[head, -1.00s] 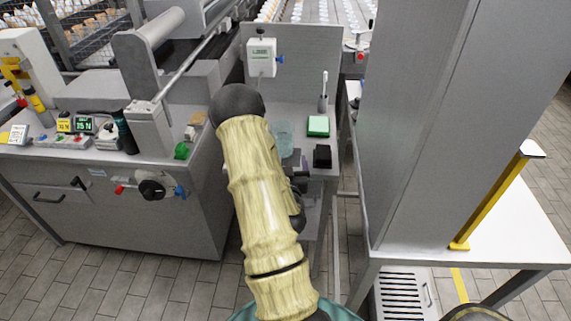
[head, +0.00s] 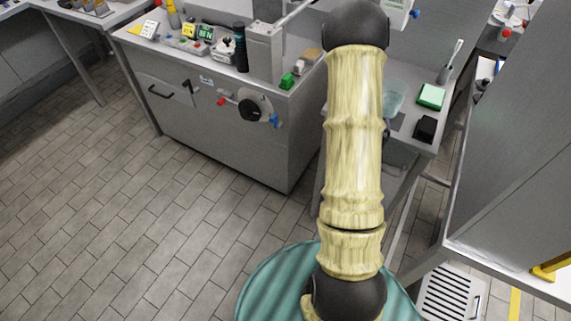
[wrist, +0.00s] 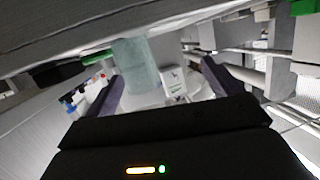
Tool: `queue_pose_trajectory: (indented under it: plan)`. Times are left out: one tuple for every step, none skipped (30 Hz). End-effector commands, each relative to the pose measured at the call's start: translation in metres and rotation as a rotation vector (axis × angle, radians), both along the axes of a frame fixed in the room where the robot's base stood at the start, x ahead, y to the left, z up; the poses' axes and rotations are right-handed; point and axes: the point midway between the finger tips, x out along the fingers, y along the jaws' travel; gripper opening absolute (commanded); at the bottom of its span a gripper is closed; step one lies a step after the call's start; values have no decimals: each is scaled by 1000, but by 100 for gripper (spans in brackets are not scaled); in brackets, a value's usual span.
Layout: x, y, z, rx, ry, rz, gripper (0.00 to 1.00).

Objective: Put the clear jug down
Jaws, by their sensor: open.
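The clear jug (head: 392,97), pale blue-green and see-through, stands on the narrow grey side counter (head: 405,75), partly hidden behind my arm. In the wrist view the jug (wrist: 136,65) is ahead of my gripper (wrist: 163,84), nearer the left finger. The two dark fingers are spread wide with nothing held between them. There seems to be a gap between the fingertips and the jug. In the head view my gripper is mostly hidden by my arm.
A tall grey cabinet (head: 515,160) rises at right, and a machine bench (head: 240,130) stands at left. Floor at left is clear.

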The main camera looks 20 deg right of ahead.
Motion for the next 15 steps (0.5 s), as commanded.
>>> queue_pose_trajectory:
  plan:
    - [8,14,3,35,31,22,90]
    - [11,22,3,58,56,33,90]
    - [15,33,3,89,89,50,90]
    - [17,42,3,109,116,64,90]
    - [20,51,3,129,143,80,90]
    - [22,64,3,158,180,101,90]
    - [23,73,4,176,208,119,90]
    - [24,84,4,194,236,137,90]
    - [24,97,5,217,275,162,90]
    - [24,108,6,233,305,182,90]
    - [23,118,7,249,336,203,90]
    - [21,133,8,268,378,231,90]
    - [18,143,10,282,409,253,90]
    - [16,154,11,293,441,275,90]
    - [11,168,13,308,485,306,90]
